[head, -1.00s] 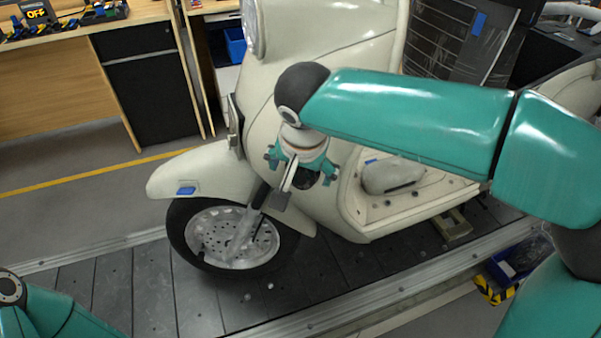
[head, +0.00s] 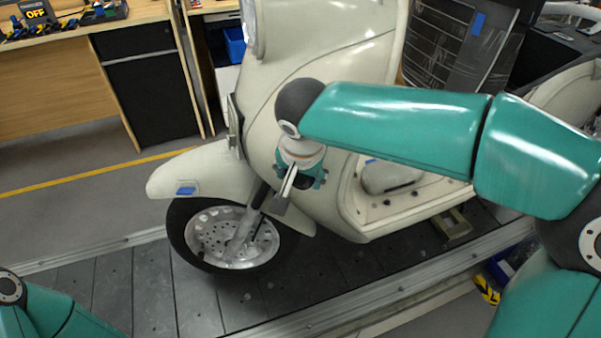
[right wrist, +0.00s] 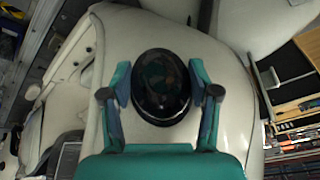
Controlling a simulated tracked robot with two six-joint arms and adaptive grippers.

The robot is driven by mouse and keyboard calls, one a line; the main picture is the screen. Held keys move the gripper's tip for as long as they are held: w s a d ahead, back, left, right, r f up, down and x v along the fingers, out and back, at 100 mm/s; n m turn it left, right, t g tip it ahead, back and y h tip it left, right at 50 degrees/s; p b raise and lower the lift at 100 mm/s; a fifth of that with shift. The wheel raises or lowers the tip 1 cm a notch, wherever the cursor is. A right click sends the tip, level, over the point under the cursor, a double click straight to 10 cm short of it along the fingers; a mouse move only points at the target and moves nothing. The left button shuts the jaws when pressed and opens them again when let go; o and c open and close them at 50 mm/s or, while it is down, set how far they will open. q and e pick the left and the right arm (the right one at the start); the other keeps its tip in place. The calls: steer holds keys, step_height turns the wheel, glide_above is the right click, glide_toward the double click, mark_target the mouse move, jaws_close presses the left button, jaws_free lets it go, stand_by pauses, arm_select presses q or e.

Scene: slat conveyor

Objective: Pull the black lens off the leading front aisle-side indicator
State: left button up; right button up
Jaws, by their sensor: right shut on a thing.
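The black lens (right wrist: 160,88) is a glossy dark oval on the cream front panel of the scooter (head: 345,60), in the middle of the right wrist view. My right gripper (right wrist: 160,80) has a finger on each side of the lens and is shut on it. In the head view my right gripper (head: 302,176) is at the scooter's front, above and right of the front wheel (head: 228,237); the wrist mostly hides the lens there. The lens appears to be at the panel; I cannot tell whether a gap lies behind it. My left gripper is out of view.
The scooter stands on the dark slat conveyor (head: 155,285) with a metal edge rail. A wooden bench (head: 60,95) is at the back left. A blue bin (head: 503,270) lies near the rail at the right. Floor at the left is clear.

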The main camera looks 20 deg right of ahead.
mark_target(295, 187)
steer(key=c, duration=0.5)
steer(key=shift+o, duration=0.2)
steer(key=shift+s+a, duration=0.1)
steer(key=shift+s, duration=0.1)
steer(key=shift+s+a, duration=0.1)
steer(key=shift+s, duration=0.05)
steer(key=shift+s+a+b, duration=0.7)
steer(key=shift+s+b, duration=0.2)
steer(key=shift+s, duration=0.1)
stand_by(1.3)
steer(key=shift+s+a+r+b, duration=0.1)
steer(key=shift+s+a+b, duration=0.3)
steer(key=shift+s, duration=0.35)
